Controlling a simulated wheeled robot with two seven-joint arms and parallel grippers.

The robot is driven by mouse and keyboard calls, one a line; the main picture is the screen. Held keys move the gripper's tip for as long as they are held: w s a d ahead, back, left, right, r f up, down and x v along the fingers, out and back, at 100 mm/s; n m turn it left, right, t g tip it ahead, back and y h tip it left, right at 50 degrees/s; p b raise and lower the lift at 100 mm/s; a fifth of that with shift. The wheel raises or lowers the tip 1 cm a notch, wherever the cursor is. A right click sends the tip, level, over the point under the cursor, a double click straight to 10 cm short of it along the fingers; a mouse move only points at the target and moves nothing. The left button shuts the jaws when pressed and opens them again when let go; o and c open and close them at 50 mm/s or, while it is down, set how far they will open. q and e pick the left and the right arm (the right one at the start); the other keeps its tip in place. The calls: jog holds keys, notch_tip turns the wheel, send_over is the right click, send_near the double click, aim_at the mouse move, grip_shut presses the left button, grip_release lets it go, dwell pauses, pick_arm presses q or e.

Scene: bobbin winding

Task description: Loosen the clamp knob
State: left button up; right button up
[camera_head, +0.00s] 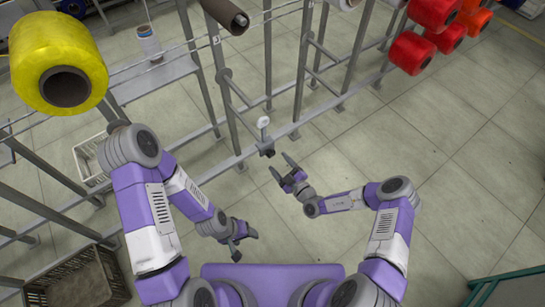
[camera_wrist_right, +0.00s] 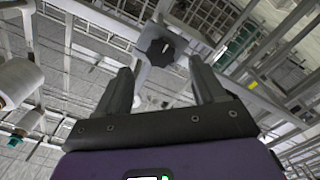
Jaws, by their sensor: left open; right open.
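The clamp knob (camera_wrist_right: 158,52) is a dark lobed knob. In the right wrist view it lies just beyond and between the fingertips of my right gripper (camera_wrist_right: 161,68), which is open and empty. In the head view the knob (camera_head: 267,152) is a small dark shape on the rack's front rail, below a white round part (camera_head: 263,122). My right gripper (camera_head: 280,164) is close to it on the lower right, its two fingers apart and pointing toward it. My left gripper (camera_head: 243,241) is open and empty, low over the floor, away from the knob.
The grey metal rack (camera_head: 240,130) carries a large yellow spool (camera_head: 60,62) at left, a dark empty tube (camera_head: 227,16) at top and several red spools (camera_head: 412,53) at right. Crates (camera_head: 75,280) stand at lower left.

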aim_at(272, 155)
jog(key=b+x, duration=0.1)
jog(key=x, duration=0.4)
jog(key=shift+a, duration=0.1)
jog(key=c, duration=1.1)
jog(key=shift+o, duration=0.2)
